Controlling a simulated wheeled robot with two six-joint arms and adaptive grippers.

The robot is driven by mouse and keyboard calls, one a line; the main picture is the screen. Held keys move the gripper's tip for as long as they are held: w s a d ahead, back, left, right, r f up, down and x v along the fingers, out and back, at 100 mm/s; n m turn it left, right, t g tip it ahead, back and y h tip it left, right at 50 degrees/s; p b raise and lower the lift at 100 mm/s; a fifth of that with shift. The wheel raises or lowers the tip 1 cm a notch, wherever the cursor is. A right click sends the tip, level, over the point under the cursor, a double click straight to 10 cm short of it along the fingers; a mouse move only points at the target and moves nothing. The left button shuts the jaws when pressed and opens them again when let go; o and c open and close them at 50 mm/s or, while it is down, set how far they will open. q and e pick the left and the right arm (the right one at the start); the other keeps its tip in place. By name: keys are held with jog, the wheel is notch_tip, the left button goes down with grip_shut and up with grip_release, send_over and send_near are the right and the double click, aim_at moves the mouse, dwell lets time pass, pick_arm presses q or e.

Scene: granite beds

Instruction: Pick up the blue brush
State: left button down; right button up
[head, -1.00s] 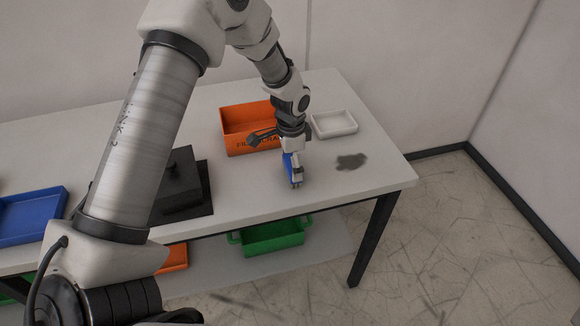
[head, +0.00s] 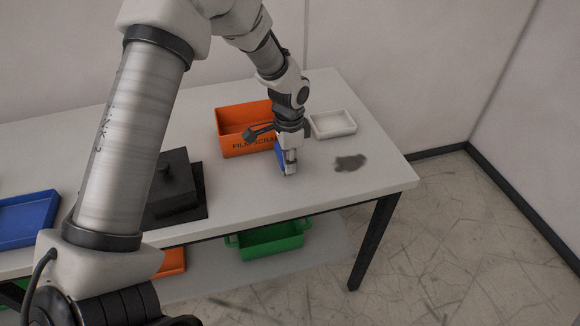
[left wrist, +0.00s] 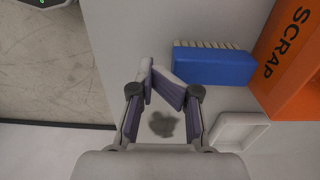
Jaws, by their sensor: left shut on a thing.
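The blue brush (left wrist: 215,67), a blue block with pale bristles along one side, lies by the fingertips in the left wrist view, mostly to their right. In the head view part of the brush (head: 280,156) shows at the left side of my left gripper (head: 288,171). The wrist view does not show clearly how much of the brush is between the fingers. My right gripper is not in view.
An orange scrap bin (head: 230,147) stands just behind the gripper, with a white tray (head: 333,134) to its right. A dark stain (head: 350,162) marks the table. A black lidded block (head: 178,180) and a blue tray (head: 30,222) are leftward. A green crate (head: 270,242) sits below.

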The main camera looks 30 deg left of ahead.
pick_arm(q)
jog(key=s+d+r+b, duration=0.1)
jog(key=s+d, duration=0.2)
jog(key=s, duration=0.4)
jog(key=s+d+r+b, duration=0.1)
jog(key=s+d, duration=0.3)
jog(key=s, duration=0.2)
jog(key=shift+s, duration=0.35)
jog(key=shift+f, duration=0.1)
jog(key=shift+c, duration=1.9)
grip_release()
jog(key=shift+d, duration=0.1)
